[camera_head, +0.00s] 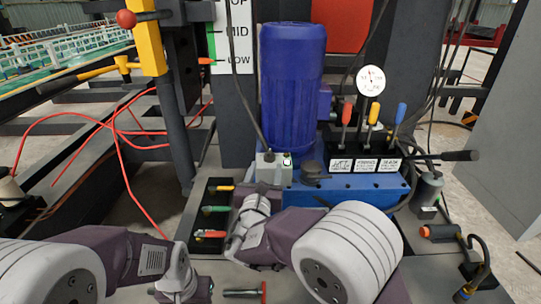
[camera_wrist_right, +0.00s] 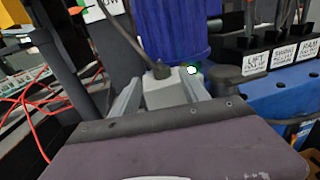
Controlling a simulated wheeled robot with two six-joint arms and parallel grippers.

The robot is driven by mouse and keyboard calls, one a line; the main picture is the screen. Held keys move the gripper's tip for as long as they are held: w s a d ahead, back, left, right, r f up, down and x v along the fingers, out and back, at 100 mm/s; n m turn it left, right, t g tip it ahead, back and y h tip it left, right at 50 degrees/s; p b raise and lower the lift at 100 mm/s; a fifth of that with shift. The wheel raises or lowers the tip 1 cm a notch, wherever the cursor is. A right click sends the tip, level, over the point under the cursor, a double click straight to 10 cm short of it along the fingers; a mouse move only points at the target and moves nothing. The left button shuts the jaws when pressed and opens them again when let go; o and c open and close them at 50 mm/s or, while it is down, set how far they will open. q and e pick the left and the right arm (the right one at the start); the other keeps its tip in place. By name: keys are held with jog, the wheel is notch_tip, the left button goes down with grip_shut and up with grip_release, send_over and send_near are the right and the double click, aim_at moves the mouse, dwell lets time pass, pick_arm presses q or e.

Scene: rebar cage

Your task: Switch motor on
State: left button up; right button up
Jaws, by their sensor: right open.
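The motor (camera_head: 292,85) is a tall blue ribbed cylinder standing upright on a blue tank. A small grey switch box (camera_head: 273,171) with a green-and-white button (camera_head: 287,160) sits at its lower front left. My right gripper (camera_head: 262,192) is at the box, partly hidden by its own wrist. In the right wrist view, the open fingers (camera_wrist_right: 165,87) stand either side of the grey box (camera_wrist_right: 172,88); contact cannot be told. The button (camera_wrist_right: 191,71) shows at the box's upper right. My left arm is at the lower left, and its fingers do not show.
Three levers with red, yellow and blue handles (camera_head: 373,112) stand on a labelled black block right of the motor, below a round gauge (camera_head: 370,80). A black tray with coloured-handled tools (camera_head: 213,210) lies left of my right wrist. Red cables (camera_head: 125,165) hang at left.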

aim_at(269, 159)
pick_arm(q)
notch_tip(269, 159, down, 4)
jog(key=b, duration=0.3)
jog(key=shift+r, duration=0.1)
pick_arm(e)
jog(key=w, duration=0.4)
jog(key=w+d, duration=0.1)
jog(key=w, duration=0.1)
jog(key=shift+w+f, duration=0.3)
jog(key=shift+w, duration=0.1)
jog(key=shift+w+d+r, duration=0.1)
jog(key=shift+w+r, duration=0.05)
jog(key=shift+w, duration=0.5)
grip_shut()
